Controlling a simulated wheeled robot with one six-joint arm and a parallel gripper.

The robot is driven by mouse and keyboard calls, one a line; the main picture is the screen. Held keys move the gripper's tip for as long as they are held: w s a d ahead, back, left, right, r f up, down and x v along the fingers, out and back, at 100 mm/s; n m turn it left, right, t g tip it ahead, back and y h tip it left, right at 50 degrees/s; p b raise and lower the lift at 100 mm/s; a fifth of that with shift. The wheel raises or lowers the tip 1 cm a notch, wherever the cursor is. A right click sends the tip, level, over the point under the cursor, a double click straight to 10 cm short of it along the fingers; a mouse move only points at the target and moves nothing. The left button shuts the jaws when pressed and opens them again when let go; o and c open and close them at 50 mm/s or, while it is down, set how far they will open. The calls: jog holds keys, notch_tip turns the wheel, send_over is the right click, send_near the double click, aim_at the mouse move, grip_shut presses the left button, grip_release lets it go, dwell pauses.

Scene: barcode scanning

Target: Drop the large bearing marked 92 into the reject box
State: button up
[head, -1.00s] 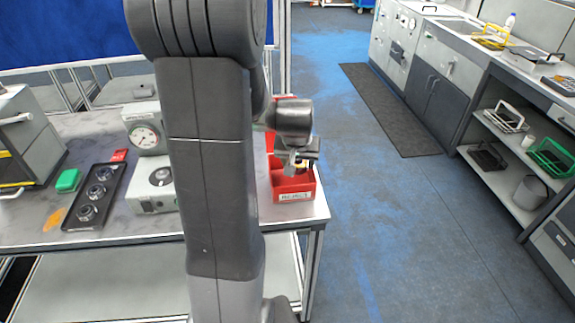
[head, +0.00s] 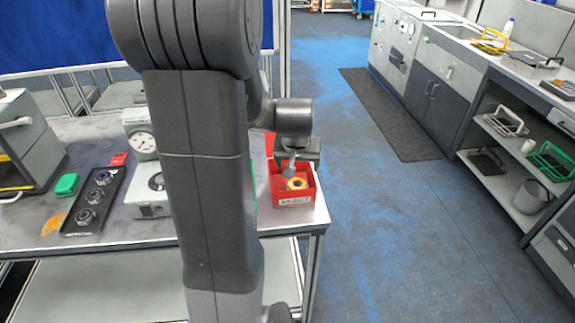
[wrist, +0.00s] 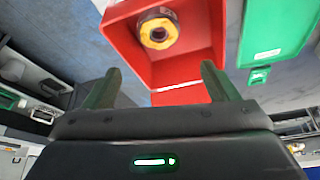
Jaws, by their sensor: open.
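The large bearing (wrist: 158,30), with a yellow face and a dark outer ring, shows inside the red reject box in the wrist view.
A black tray (head: 73,221) with several dark bearings lies on the table's left, near a green box (head: 66,185). A grey device with a dial gauge (head: 141,143) stands mid-table. A green bin (wrist: 275,30) is beside the red box. Floor to the right is clear.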

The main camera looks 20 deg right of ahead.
jog(key=v, duration=1.2)
jog(key=shift+b, duration=0.3)
jog(key=shift+f, duration=0.15)
jog(key=p+x, duration=0.1)
jog(key=x, duration=1.2)
jog(key=shift+f, duration=0.1)
jog(key=shift+w+r+p, duration=0.15)
jog(key=shift+r+p, duration=0.75)
jog(key=shift+r, duration=0.25)
